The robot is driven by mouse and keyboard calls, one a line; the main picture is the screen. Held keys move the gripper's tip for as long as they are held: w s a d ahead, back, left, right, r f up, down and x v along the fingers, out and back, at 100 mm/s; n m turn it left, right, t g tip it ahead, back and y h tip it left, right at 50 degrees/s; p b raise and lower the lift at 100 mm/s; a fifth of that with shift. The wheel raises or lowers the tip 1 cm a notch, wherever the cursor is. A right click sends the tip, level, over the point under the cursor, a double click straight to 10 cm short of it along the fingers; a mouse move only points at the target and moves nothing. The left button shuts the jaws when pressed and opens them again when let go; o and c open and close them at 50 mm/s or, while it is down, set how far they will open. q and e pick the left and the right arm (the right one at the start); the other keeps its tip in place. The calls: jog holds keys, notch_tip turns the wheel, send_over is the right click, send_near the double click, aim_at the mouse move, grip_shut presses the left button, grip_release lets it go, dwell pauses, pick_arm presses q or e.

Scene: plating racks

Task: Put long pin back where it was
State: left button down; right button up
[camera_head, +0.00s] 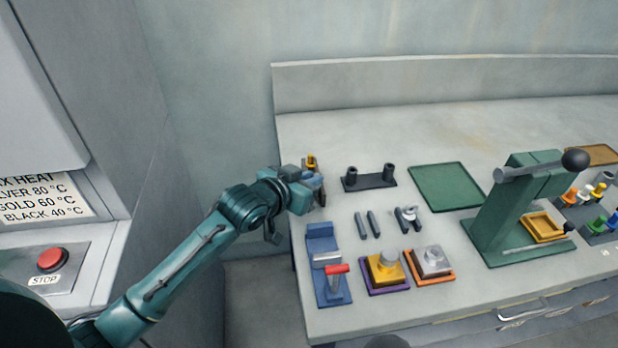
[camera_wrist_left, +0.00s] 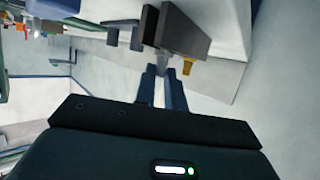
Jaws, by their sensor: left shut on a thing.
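My left gripper (camera_head: 318,188) is at the left end of the bench, just left of the black two-post stand. It also shows in the left wrist view (camera_wrist_left: 161,78), its two dark fingers close together on a small grey piece, which I take to be the long pin (camera_wrist_left: 161,63). Most of the pin is hidden by the fingers. A dark grey block (camera_wrist_left: 188,32) and a small brass part (camera_wrist_left: 188,67) are just beyond the fingertips. The brass part also shows in the head view (camera_head: 311,159), behind the gripper. My right gripper is not in view.
The black two-post stand (camera_head: 369,181) and a green tray (camera_head: 446,187) are to the right. Two dark rods (camera_head: 367,224) lie in front of the stand. A blue fixture (camera_head: 322,240), purple tray (camera_head: 385,288), orange tray (camera_head: 431,278) and green press (camera_head: 510,205) occupy the bench.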

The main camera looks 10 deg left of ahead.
pick_arm(q)
jog(key=c, duration=1.5)
grip_release()
jog(key=shift+f, duration=0.15)
jog(key=shift+r, duration=0.3)
jog(key=v, duration=1.2)
jog(key=shift+s+a, duration=0.1)
jog(key=shift+f, duration=0.1)
jog(key=s+a+f+n+g+y, duration=0.15)
jog(key=s+f+g, duration=0.25)
jog(key=s+f, duration=0.5)
jog(key=s+a+f+n+g+y, duration=0.1)
jog(key=s+a+f+g+y, duration=0.15)
jog(key=s+f+g, duration=0.65)
jog(key=w+d+f+t, duration=0.1)
jog(key=d+t, duration=0.1)
jog(key=t, duration=0.1)
jog(key=w+d+f+t+h, duration=0.1)
jog(key=d+t, duration=0.1)
jog(key=t, duration=0.2)
jog(key=w+d+f+m+t+h, duration=0.1)
jog(key=d+t, duration=0.1)
jog(key=t, duration=0.2)
jog(key=shift+w+d+f, duration=0.15)
jog(key=shift+w+d, duration=0.05)
jog(key=shift+d, duration=0.15)
